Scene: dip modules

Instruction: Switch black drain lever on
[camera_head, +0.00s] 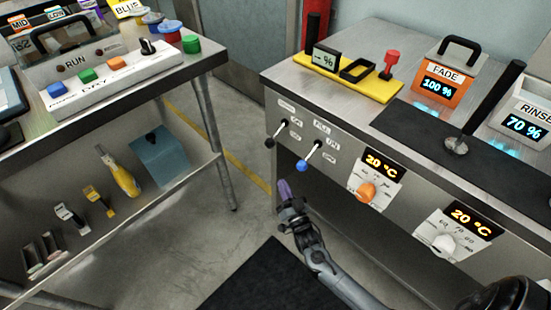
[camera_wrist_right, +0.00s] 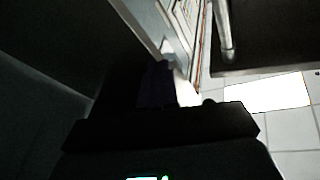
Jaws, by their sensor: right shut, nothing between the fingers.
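The black drain lever (camera_head: 270,142) is on the front panel of the right-hand bench, near its left end. Its handle slants down and to the left from its pivot, with the black knob at the low end. A blue-knobbed lever (camera_head: 302,166) beside it slants the same way. My right gripper (camera_head: 284,190) is shut and empty, its purple fingertips pointing up. In the picture it shows below the two levers, with no visible contact with either. In the right wrist view my gripper is dark and no lever can be made out. My left gripper is out of view.
An orange dial (camera_head: 366,191) and a white dial (camera_head: 444,243) are on the same panel, to the right. The bench's underside is open and dark. Bare floor (camera_head: 240,215) lies between this bench and the left-hand bench (camera_head: 205,66).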

